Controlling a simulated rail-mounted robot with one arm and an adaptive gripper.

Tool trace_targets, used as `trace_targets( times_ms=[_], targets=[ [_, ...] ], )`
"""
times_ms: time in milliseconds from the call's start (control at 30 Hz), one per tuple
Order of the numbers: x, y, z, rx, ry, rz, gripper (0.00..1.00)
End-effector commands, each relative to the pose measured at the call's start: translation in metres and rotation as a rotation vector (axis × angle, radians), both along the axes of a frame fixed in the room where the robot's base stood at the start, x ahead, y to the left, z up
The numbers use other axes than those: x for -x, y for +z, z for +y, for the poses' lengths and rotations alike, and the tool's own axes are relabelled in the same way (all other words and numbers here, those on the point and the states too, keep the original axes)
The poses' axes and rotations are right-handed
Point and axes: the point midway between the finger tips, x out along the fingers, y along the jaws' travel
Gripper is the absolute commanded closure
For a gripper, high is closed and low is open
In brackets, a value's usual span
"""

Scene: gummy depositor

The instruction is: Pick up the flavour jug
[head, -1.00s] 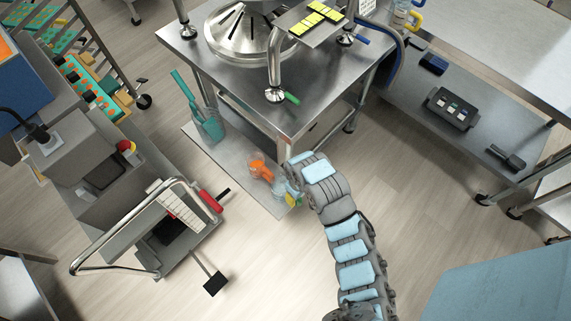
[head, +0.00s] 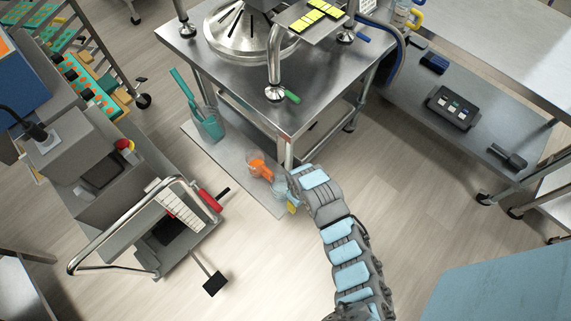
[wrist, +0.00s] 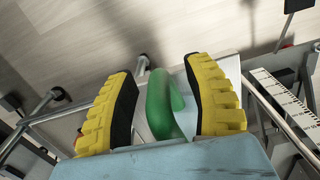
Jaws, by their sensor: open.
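My gripper (head: 291,206) is low beside the front right corner of the lower shelf in the head view, mostly hidden by my arm. In the wrist view its two yellow-padded fingers (wrist: 166,95) are wide apart. A curved green handle (wrist: 162,105) stands between them, with a visible gap to the right finger; I cannot tell if the left finger touches it. It appears to be the handle of the flavour jug, whose body is hidden. On the shelf in the head view, an orange-filled jug (head: 260,170) stands just left of my gripper.
The lower shelf (head: 233,165) also holds a teal jug (head: 209,127) with a utensil. A steel table leg (head: 288,152) rises close to my arm.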

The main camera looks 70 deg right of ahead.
Motion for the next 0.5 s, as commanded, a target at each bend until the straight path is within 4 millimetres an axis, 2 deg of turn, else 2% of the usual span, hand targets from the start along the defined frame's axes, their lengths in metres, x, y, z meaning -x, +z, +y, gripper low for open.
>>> trace_targets(
  times_ms=[133,300,333,500],
  targets=[
    [-0.0001,0.0004,-0.0001,0.0,0.0,0.0,0.48],
    [0.0001,0.0004,-0.0001,0.0,-0.001,0.0,0.97],
    [0.0001,0.0004,-0.0001,0.0,-0.001,0.0,1.0],
    [0.0,0.0005,-0.0001,0.0,-0.001,0.0,1.0]
  ],
)
